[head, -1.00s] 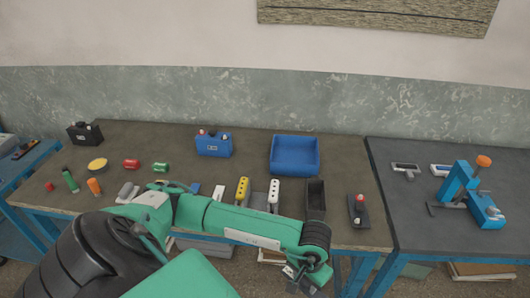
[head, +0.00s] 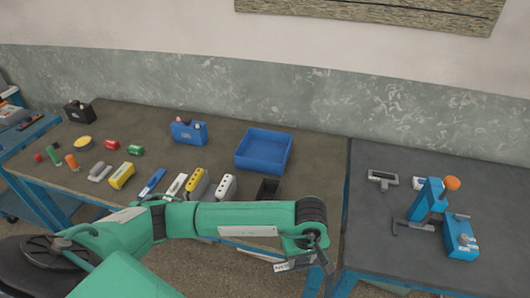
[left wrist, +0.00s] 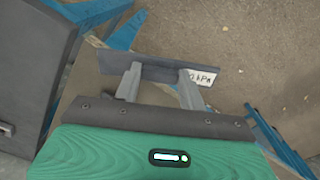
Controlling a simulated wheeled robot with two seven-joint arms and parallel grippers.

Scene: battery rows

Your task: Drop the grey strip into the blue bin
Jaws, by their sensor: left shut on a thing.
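The grey strip (left wrist: 148,68), a thin flat dark-grey piece with a white label ending in "kPa", is clamped between the fingertips of my left gripper (left wrist: 160,80). In the head view the left gripper (head: 312,258) is shut on the strip (head: 296,265), in front of the workbench's front edge and over the floor. The blue bin (head: 257,168) is an open, empty-looking tray at the back right of the brown bench, beyond and left of the gripper. My forearm hides part of the bench's front edge. My right gripper is not in view.
A dark open box (head: 268,188) stands between the bin and my arm. Several batteries and blocks line the bench front, including a yellow-topped block (head: 197,183). A blue battery (head: 188,132) stands left of the bin. A blue clamp-like tool (head: 428,200) sits on the right-hand bench.

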